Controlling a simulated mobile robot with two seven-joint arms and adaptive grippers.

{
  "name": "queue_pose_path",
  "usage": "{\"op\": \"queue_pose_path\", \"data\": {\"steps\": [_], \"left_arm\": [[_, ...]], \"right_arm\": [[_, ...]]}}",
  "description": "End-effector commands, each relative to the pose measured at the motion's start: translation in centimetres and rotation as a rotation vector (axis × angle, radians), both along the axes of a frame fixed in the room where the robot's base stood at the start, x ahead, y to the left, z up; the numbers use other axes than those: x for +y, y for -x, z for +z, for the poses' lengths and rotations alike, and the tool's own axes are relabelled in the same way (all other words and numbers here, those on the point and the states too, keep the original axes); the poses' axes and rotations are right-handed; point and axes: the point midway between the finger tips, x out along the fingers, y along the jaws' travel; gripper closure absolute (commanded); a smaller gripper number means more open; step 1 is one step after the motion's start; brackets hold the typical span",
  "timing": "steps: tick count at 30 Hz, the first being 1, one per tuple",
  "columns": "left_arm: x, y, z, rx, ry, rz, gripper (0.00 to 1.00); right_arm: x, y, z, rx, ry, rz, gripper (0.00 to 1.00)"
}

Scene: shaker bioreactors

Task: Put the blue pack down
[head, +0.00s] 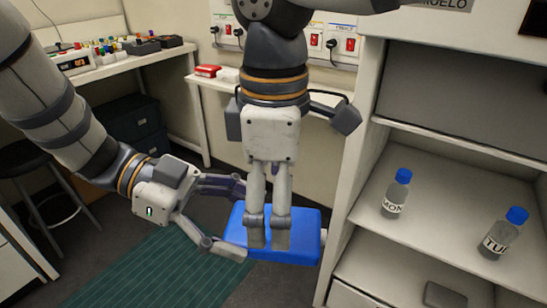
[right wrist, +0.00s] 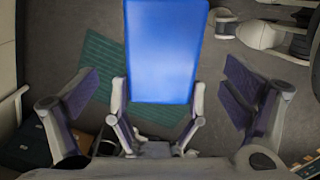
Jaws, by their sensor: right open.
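The blue pack (head: 304,230) is a flat slab held in the air, clear of the floor. My left gripper (head: 241,221) comes in from the left, its fingers along both sides of the pack's left end. In the right wrist view, its smaller fingers (right wrist: 158,95) flank the lower end of the pack (right wrist: 165,45). The pack's underside is hidden.
A shelf unit (head: 352,180) stands on the right; two blue-capped bottles (head: 396,194) (head: 503,235) are on its middle shelf. A bench (head: 125,66) with tubes and devices is at the back left. A green mat (head: 150,275) lies on the floor, and a stool (head: 30,160) stands left.

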Motion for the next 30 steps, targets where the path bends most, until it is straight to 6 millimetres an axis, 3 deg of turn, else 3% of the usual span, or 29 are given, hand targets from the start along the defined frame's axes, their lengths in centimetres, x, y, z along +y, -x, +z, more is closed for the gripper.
{"op": "queue_pose_path", "data": {"steps": [3, 7, 17, 24, 26, 27, 29, 30], "left_arm": [[0.0, 0.0, 0.1, -0.001, 0.001, 0.001, 0.67], [0.0, 0.0, 0.1, -0.002, 0.001, 0.000, 0.67], [0.0, 0.0, 0.1, -0.002, 0.001, 0.000, 0.67], [0.0, 0.0, 0.1, -0.001, 0.002, -0.002, 0.67], [0.0, 0.1, 0.1, -0.001, 0.003, -0.003, 0.67], [0.0, 0.1, 0.1, -0.001, 0.003, -0.003, 0.20], [0.0, 0.1, 0.1, -0.001, 0.002, -0.003, 0.07], [0.0, 0.0, 0.1, -0.001, 0.002, -0.002, 0.06]], "right_arm": [[0.0, 0.1, -2.4, 0.002, 0.001, 0.001, 0.06], [0.0, 0.0, -3.9, 0.001, 0.001, 0.000, 0.06], [0.0, 0.0, -4.5, -0.001, 0.000, -0.002, 0.06], [0.0, 0.0, -4.5, -0.001, 0.000, -0.002, 0.60], [0.0, 0.0, -4.5, -0.002, 0.000, -0.002, 0.66], [0.0, -0.1, -4.4, -0.002, -0.001, -0.002, 0.72], [0.0, -0.1, -4.4, -0.002, -0.001, -0.002, 0.72], [0.0, -0.1, -4.4, -0.002, -0.001, -0.002, 0.72]]}}
